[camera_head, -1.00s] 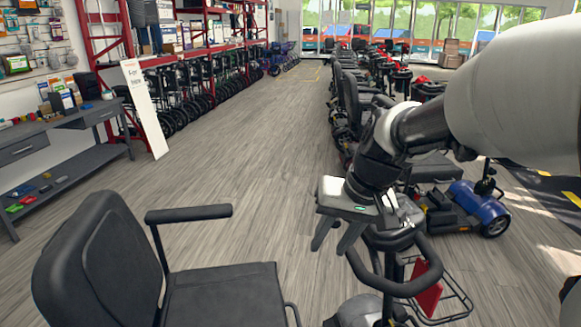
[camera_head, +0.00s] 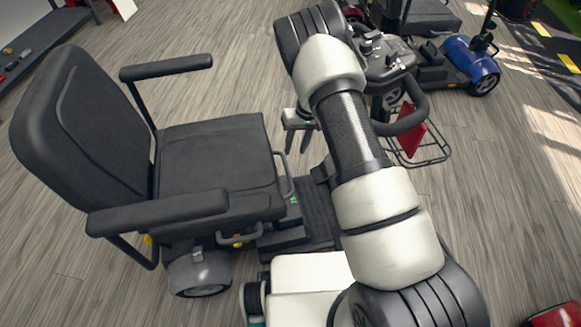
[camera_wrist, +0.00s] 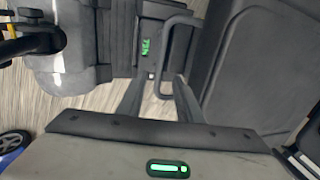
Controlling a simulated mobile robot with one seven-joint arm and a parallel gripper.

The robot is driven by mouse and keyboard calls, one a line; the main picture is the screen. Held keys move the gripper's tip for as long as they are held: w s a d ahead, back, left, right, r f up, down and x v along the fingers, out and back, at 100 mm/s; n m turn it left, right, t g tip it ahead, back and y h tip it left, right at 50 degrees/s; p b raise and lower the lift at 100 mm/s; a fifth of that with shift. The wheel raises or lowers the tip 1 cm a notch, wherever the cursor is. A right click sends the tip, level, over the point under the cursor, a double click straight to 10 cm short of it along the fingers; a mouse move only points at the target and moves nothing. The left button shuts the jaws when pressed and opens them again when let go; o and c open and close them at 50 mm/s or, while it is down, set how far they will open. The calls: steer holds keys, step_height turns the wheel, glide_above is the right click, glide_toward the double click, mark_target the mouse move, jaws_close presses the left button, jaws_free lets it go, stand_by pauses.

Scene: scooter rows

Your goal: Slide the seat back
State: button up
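The scooter's black seat (camera_head: 215,150) stands at left in the head view, with its backrest (camera_head: 75,125) to the left and two armrests. The seat cushion also fills the right of the wrist view (camera_wrist: 265,65). A thin grey looped bar (camera_head: 289,178) sticks out at the seat's front edge; it also shows in the wrist view (camera_wrist: 193,62), just beyond my fingers. My gripper (camera_head: 304,142) hangs in front of the seat, near that bar.
The scooter's tiller and handlebar (camera_head: 405,115) stand close to the right of my arm, with a red item (camera_head: 410,130) in a wire basket. A second looped bar (camera_head: 240,238) is under the near armrest. A blue scooter (camera_head: 470,62) stands at upper right.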

mark_target(288, 171)
steer(key=f, duration=0.3)
steer(key=a+f+b, duration=0.1)
steer(key=f, duration=0.3)
steer(key=a+f+b, duration=0.1)
steer(key=f, duration=0.2)
steer(key=shift+s+a+f, duration=0.15)
steer(key=shift+s+f, duration=0.1)
steer(key=shift+f, duration=0.05)
steer(key=shift+c, duration=0.2)
jaws_close()
